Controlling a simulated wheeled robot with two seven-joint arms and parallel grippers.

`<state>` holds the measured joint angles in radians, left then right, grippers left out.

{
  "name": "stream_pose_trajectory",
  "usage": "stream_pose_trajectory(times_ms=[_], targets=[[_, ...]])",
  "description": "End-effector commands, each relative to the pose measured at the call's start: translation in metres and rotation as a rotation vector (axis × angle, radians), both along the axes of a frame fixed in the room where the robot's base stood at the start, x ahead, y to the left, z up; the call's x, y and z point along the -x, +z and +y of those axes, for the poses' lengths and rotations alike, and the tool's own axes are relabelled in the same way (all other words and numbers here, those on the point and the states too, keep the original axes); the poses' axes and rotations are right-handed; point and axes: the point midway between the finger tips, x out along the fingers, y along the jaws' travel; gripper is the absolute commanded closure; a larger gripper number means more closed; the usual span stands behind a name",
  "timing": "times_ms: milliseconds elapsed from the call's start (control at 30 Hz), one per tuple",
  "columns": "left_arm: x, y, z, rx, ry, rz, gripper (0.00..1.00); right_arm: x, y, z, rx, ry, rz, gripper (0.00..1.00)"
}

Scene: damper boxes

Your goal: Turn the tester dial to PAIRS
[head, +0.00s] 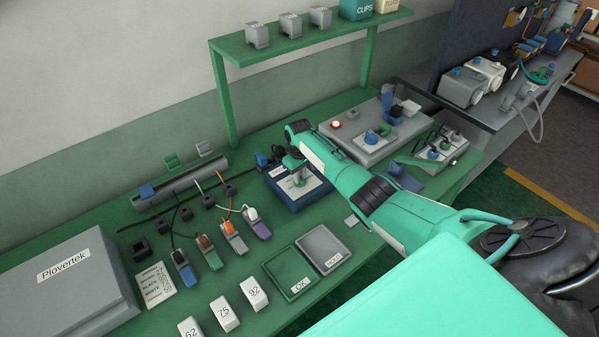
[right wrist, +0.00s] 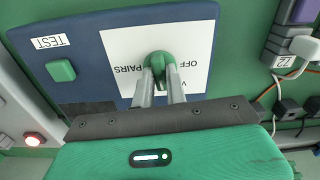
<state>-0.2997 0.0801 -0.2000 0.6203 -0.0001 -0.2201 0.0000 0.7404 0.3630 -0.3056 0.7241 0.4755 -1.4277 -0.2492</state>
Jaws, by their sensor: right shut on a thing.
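The tester is a blue box (head: 312,196) on the green bench, under my right gripper (head: 298,180). In the right wrist view its blue face (right wrist: 95,35) carries a white label (right wrist: 130,45) reading OFF and PAIRS, upside down, with a third word partly hidden by a finger. The green dial (right wrist: 158,60) sits at this label. My right gripper's two fingers (right wrist: 161,80) are shut on the dial. Which word the dial points at I cannot tell. A green button (right wrist: 61,70) sits beside the TEST label. My left gripper is not in view.
Two trays, OK (head: 290,272) and HOLD (head: 323,249), lie in front of the tester. Several coloured plugs on wires (head: 208,250) lie to its left. A grey box with a red light (head: 365,145) stands to its right, and a shelf (head: 310,37) is above.

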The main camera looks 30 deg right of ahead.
Motion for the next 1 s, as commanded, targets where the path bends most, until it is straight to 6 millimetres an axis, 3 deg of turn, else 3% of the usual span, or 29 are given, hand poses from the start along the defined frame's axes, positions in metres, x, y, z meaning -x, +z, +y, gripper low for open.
stream_pose_trajectory(times_ms=[1000], targets=[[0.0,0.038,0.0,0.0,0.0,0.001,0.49,-0.001,0.002,0.0,-0.002,-0.965,-0.002,1.0]])
